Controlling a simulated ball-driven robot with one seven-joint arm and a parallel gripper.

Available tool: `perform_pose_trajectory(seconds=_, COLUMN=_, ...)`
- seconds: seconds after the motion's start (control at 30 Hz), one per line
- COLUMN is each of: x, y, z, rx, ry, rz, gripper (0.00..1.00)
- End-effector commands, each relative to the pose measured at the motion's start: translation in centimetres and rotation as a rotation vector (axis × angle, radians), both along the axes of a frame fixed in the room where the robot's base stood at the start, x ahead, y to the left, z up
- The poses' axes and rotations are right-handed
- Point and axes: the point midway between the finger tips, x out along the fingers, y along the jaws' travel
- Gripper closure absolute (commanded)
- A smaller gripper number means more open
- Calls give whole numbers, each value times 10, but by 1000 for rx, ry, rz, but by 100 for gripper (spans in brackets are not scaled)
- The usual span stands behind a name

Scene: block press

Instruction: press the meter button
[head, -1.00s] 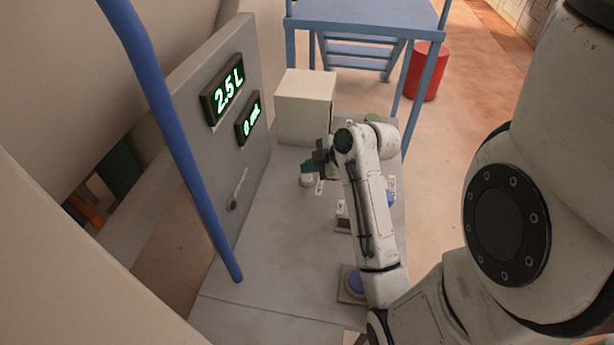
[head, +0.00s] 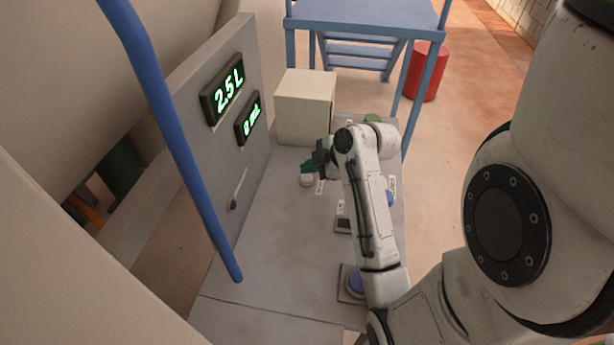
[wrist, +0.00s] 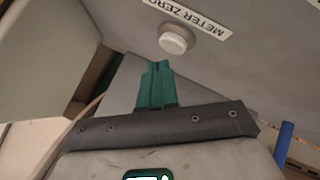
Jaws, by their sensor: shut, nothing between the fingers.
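The meter button is a white round knob (wrist: 173,42) beside a label reading METER ZERO (wrist: 196,22) in the wrist view. In the head view the white button (head: 307,181) shows on the bench just below my fingers. My gripper (wrist: 157,66) has green fingers that are shut together and empty. In the wrist view their tips lie just short of the button, with a small gap in the picture. In the head view my gripper (head: 308,167) is at the button, partly covering it; contact cannot be told.
A grey panel carries a 2.5 L display (head: 228,90) and a smaller display (head: 248,118), its digits hard to read. A lever (head: 238,190) is below. A cream box (head: 305,107) stands behind my gripper.

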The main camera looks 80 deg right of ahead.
Motion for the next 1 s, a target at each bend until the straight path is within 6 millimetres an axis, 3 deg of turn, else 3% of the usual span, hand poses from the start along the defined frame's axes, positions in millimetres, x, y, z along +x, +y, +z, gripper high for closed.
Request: perform_pose_trajectory(seconds=1.0, x=0, y=0, z=-12, rx=1, ry=1, rz=1, gripper=100)
